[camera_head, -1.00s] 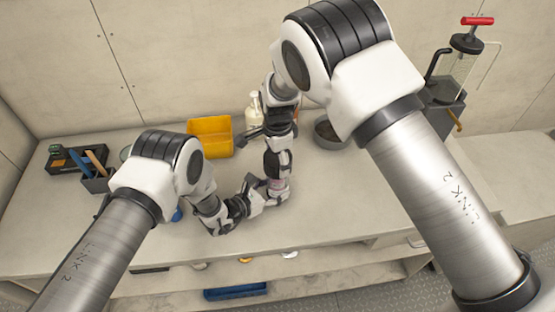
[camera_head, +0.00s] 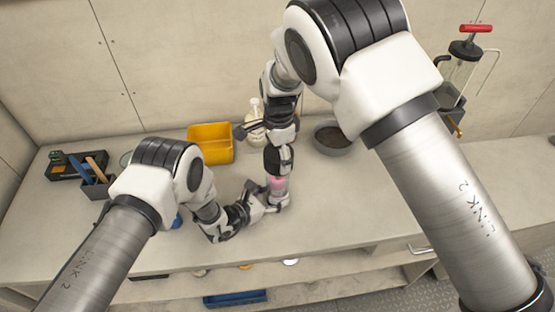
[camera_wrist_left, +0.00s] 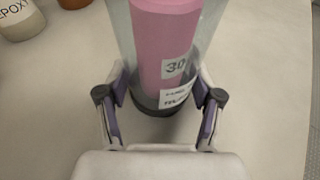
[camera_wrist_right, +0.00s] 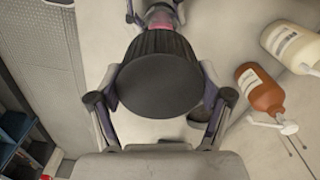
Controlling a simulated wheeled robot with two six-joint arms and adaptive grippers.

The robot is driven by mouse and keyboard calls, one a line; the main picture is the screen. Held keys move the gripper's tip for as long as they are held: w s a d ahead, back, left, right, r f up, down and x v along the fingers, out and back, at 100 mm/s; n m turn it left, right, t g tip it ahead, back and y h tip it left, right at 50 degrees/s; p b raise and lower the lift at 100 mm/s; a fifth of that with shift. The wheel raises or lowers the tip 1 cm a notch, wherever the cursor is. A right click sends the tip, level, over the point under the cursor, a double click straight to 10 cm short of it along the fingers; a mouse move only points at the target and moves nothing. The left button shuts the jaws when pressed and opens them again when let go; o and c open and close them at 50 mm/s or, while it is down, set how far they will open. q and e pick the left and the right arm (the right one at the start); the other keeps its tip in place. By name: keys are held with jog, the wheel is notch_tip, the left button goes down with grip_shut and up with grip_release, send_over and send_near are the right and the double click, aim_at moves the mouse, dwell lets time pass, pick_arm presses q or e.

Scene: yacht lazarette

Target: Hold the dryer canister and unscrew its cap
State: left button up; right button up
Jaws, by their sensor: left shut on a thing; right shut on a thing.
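In the left wrist view the canister (camera_wrist_left: 168,45) shows a "30" label and a dark base. My left gripper (camera_head: 276,204) is shut around its lower part; its fingers (camera_wrist_left: 160,108) flank the base. My right gripper (camera_head: 278,165) comes from above. In the right wrist view the ribbed black cap (camera_wrist_right: 158,82) sits between the fingers of my right gripper (camera_wrist_right: 160,98), which is shut on it. I cannot tell whether the cap still touches the canister, whose pink part (camera_wrist_right: 162,18) shows beyond.
A yellow bin (camera_head: 211,143), a white bottle (camera_head: 256,118) and a grey bowl (camera_head: 331,138) stand behind the arms. A tool holder (camera_head: 96,184) is at left.

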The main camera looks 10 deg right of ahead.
aim_at(217, 263)
pick_arm(q)
jog(key=o, duration=1.8)
jog(key=shift+c, duration=0.2)
jog(key=v, duration=1)
jog(key=shift+a+r, duration=0.1)
jog(key=shift+r, duration=0.05)
jog(key=s+a+m+g, duration=0.1)
jog(key=s+g, duration=0.1)
jog(key=s+a+f+m+g, duration=0.1)
jog(key=s+m+g, duration=0.1)
jog(key=s+a+f+m+g, duration=0.1)
jog(key=s+m+g, duration=0.1)
jog(key=shift+s+a+f+y, duration=0.1)
jog(key=shift+s+a+y, duration=0.1)
jog(key=shift+a+y, duration=0.15)
jog(key=s+a+m+g, duration=0.1)
jog(key=a, duration=0.1)
jog(key=s+a+m+g+y, duration=0.1)
jog(key=s+a+m, duration=0.1)
jog(key=s+a+f+m+g+y, duration=0.1)
jog(key=s+a+m, duration=0.1)
jog(key=shift+s+f+g+y, duration=0.1)
jog(key=shift+g+y, duration=0.15)
jog(key=shift+g, duration=0.05)
jog(key=s+a+f+m+g+y, duration=0.2)
jog(key=s+a+m+y, duration=0.2)
jog(key=s+a, duration=0.3)
jog(key=shift+s+a+f+g, duration=0.15)
jog(key=shift+s+f+g, duration=0.2)
jog(key=shift+s, duration=0.3)
